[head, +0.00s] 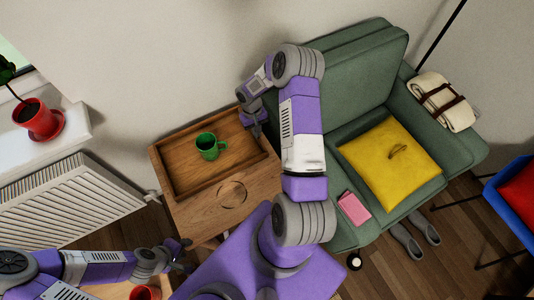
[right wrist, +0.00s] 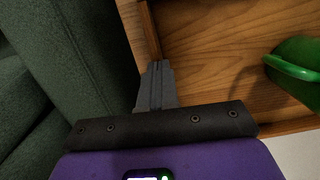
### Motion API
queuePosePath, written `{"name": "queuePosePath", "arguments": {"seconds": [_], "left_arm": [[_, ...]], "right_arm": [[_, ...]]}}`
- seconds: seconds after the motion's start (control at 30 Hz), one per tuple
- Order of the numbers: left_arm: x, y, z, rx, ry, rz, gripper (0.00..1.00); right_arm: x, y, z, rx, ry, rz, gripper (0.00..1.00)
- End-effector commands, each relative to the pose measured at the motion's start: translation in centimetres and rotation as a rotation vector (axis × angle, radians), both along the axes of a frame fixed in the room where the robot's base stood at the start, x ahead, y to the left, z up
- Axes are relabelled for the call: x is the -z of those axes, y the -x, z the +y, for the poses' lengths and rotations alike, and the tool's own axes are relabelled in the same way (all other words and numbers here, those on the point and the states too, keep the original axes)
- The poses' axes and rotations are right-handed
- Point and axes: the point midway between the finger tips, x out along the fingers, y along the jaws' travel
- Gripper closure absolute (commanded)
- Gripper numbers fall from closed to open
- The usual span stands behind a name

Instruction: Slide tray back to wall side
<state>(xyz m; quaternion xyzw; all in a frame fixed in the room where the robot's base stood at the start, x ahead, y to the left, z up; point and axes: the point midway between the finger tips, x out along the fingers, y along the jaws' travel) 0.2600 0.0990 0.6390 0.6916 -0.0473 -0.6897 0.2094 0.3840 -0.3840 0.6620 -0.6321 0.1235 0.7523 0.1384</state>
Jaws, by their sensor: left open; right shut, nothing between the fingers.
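The wooden tray (head: 182,160) lies on a small wooden cabinet (head: 205,218), towards its wall side, with a bare strip of top in front. A green mug (head: 208,146) stands inside the tray; part of it shows in the right wrist view (right wrist: 297,66). My right gripper (head: 256,121) is shut and empty at the tray's right side, near the back corner. In the right wrist view its fingertips (right wrist: 157,68) are at the tray's rim; I cannot tell whether they touch. My left gripper (head: 184,246) is open, left of the cabinet's front, away from the tray.
A green armchair (head: 350,70) with a yellow cushion (head: 385,165) and pink item (head: 353,208) stands close on the right. A white radiator (head: 65,200) is at the left. A red mug (head: 145,293) stands low in front. The wall is right behind the cabinet.

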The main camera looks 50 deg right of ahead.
Motion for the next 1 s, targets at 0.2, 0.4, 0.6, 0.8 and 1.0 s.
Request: {"name": "queuePosePath", "arguments": {"seconds": [0.2,0.4,0.6,0.8,1.0], "left_arm": [[0.1,0.0,0.0,0.0,0.0,0.001,0.57],[-0.1,0.0,0.0,0.0,0.0,0.001,0.57],[-0.9,0.0,0.0,0.0,0.0,0.001,0.57],[-0.7,0.0,0.0,0.0,0.0,0.001,0.57],[-0.9,0.0,0.0,0.0,0.0,0.0,0.57]], "right_arm": [[0.7,-0.2,0.1,0.001,-0.005,-0.009,1.0],[0.3,-0.2,0.2,0.0,-0.006,-0.009,1.0],[-1.0,-0.2,0.2,-0.001,-0.005,-0.009,1.0],[-0.9,-0.6,0.1,0.0,-0.003,-0.01,1.0],[-1.0,-3.2,-0.9,0.001,-0.003,-0.011,1.0]]}}
